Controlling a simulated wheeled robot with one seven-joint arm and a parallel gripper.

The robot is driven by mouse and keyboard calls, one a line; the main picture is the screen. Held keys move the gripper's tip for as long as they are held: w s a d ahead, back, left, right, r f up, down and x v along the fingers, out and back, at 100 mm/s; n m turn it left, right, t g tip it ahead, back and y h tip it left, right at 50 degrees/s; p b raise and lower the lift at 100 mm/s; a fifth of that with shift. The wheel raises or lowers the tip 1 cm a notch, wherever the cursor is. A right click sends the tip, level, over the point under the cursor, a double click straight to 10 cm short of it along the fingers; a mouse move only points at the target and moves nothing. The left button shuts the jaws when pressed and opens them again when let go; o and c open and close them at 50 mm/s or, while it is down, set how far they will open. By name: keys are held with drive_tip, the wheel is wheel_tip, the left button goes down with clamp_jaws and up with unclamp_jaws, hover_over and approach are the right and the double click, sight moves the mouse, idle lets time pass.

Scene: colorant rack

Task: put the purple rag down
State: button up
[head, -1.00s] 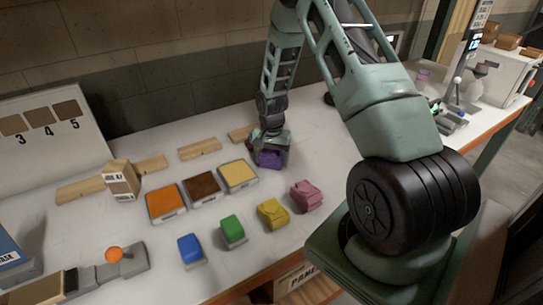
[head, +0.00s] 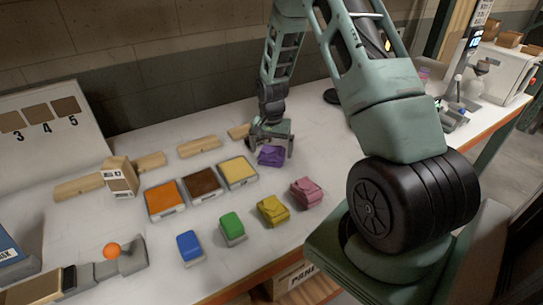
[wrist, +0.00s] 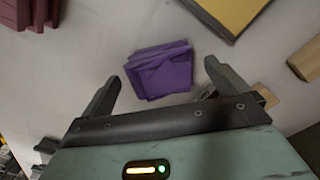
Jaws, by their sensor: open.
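The purple rag (head: 271,156) lies folded on the white table, right of the yellow tray. It also shows in the wrist view (wrist: 162,70), just beyond my fingertips and slightly left of the middle between them. My gripper (head: 271,143) is open and empty, behind and just above the rag in the head view. Both fingers show spread apart in the wrist view (wrist: 160,75), with none of the rag between their pads that I can make out.
Orange (head: 165,200), brown (head: 203,184) and yellow (head: 238,171) trays stand in a row left of the rag. Blue (head: 190,246), green (head: 232,227), yellow (head: 272,210) and pink (head: 305,192) folded rags lie nearer the front edge. Wooden blocks (head: 199,147) lie behind.

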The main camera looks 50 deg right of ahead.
sight(270, 152)
wheel_tip(270, 152, up, 9)
drive_tip(key=b, duration=0.2)
drive_tip(key=s+a+r+n, duration=0.2)
drive_tip(key=a+r+n, duration=0.15)
drive_tip(key=a, duration=0.75)
drive_tip(key=s+a+r+n, duration=0.25)
drive_tip(key=a+n, duration=0.25)
drive_tip(key=a, duration=0.7)
drive_tip(key=s+a+r+n, duration=0.1)
drive_tip(key=s+a+n, duration=0.4)
drive_tip(key=s, duration=0.5)
drive_tip(key=s+a+r+n, duration=0.1)
drive_tip(key=s+a+n, duration=0.5)
drive_tip(key=s+a, duration=0.3)
drive_tip(key=shift+s+r+y, duration=0.3)
drive_tip(key=shift+s, duration=0.75)
